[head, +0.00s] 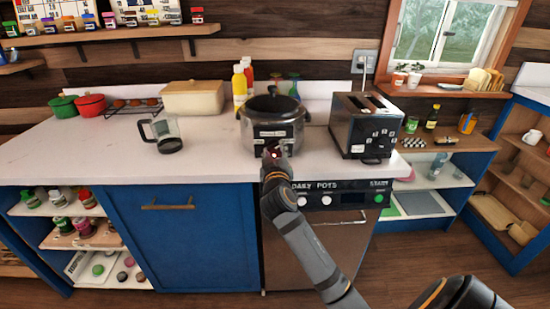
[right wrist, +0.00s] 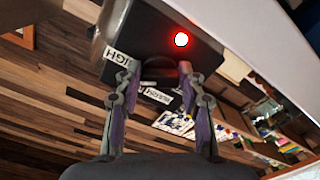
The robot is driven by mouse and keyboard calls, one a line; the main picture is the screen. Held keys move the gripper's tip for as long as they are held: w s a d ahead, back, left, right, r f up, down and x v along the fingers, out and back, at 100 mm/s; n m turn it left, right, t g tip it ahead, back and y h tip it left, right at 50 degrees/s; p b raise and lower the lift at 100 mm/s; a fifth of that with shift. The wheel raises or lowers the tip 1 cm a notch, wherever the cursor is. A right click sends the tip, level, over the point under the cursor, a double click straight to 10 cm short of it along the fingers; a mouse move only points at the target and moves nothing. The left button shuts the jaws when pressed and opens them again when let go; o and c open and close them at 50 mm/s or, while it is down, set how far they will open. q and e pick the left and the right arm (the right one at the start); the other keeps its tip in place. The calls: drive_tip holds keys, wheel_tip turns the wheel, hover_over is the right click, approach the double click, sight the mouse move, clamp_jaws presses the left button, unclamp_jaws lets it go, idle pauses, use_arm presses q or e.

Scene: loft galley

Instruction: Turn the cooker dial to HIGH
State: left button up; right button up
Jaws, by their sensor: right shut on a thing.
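The cooker (head: 272,131) is a silver and black pot with a dark lid, standing on the white counter. A red light (right wrist: 181,40) glows above the right finger. I cannot tell where the dial points. My left gripper is not in view.
A toaster (head: 366,126) stands right of the cooker, with bottles (head: 240,82) behind it. The oven (head: 325,230) is below the counter's front edge.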

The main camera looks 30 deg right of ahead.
drive_tip(key=shift+f+m+b, duration=0.25)
drive_tip(key=shift+m+b, duration=0.55)
drive_tip(key=shift+m, duration=0.9)
drive_tip(key=o, duration=1.2)
drive_tip(key=shift+r, duration=0.15)
drive_tip(key=shift+c, duration=0.2)
drive_tip(key=shift+s+a, duration=0.1)
drive_tip(key=shift+a, duration=0.05)
drive_tip(key=v, duration=0.7)
